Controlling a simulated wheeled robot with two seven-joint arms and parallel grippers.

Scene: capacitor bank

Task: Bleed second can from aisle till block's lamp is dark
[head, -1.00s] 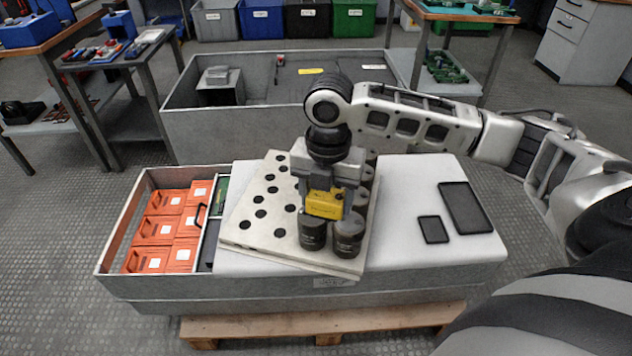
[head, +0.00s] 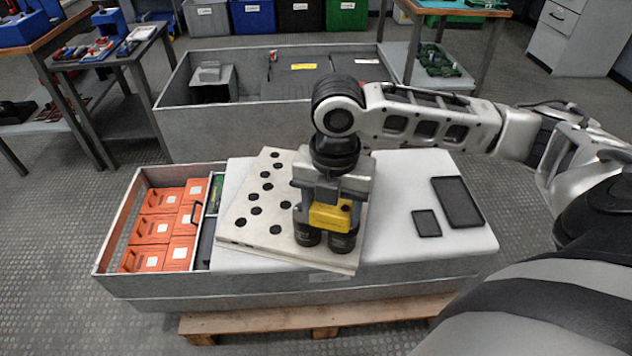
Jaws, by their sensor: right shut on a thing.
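My right gripper (head: 331,203) is shut on a yellow block (head: 329,219), pointing down over the pale perforated plate (head: 245,228). Other cans behind are mostly hidden by the gripper. A lit lamp on the block cannot be made out at this size. My left gripper is out of view.
The plate lies tilted on a white-topped bench (head: 398,258). A black tablet (head: 458,202) and a smaller dark device (head: 426,223) lie to the right. A tray of orange boxes (head: 151,229) is at left. A grey bin (head: 215,135) stands behind.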

